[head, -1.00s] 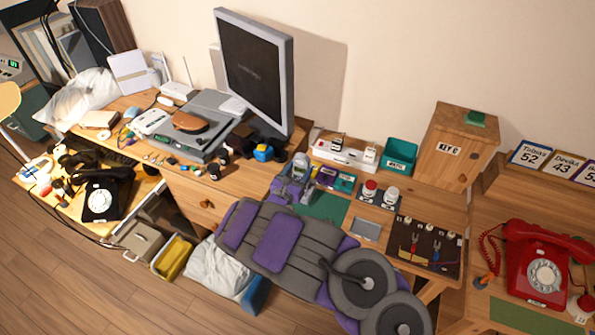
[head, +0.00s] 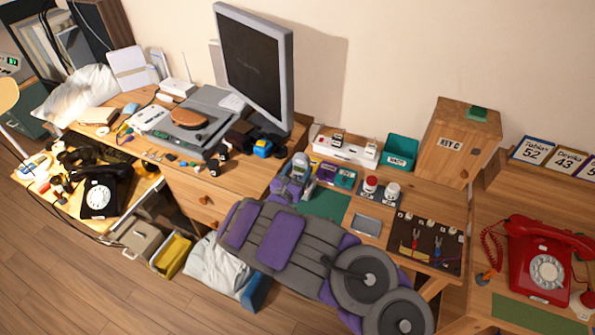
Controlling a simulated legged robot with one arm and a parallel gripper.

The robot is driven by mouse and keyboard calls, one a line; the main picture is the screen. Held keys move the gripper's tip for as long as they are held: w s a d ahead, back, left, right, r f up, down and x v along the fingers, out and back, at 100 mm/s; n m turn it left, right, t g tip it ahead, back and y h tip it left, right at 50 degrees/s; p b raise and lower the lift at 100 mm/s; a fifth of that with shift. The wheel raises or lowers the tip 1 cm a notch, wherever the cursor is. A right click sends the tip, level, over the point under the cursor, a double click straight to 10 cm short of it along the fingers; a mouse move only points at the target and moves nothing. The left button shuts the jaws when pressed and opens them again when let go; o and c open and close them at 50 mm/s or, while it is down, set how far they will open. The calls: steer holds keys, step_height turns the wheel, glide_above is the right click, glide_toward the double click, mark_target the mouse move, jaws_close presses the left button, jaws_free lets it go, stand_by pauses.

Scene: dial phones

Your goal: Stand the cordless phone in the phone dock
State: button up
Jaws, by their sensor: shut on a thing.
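The cordless phone (head: 300,164) is grey with a small screen. It stands roughly upright in my gripper (head: 297,181), which is shut on it at the left end of the wooden work table. My arm hides the table and floor below it. I cannot tell whether the phone's lower end touches anything. I cannot make out the phone dock for certain. A white holder (head: 345,154) with two small upright items stands behind and to the right of the phone, apart from it.
Small purple and green boxes (head: 335,176) lie just right of the phone. The monitor (head: 254,70) rises behind left. A green mat (head: 324,203) shows bare beside my arm.

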steer(key=shift+f, duration=0.1)
steer(key=o, duration=1.2)
steer(key=shift+o, duration=0.2)
steer(key=p+v, duration=0.5)
steer(key=v, duration=1.2)
steer(key=shift+s, duration=0.15)
steer(key=shift+a, duration=0.1)
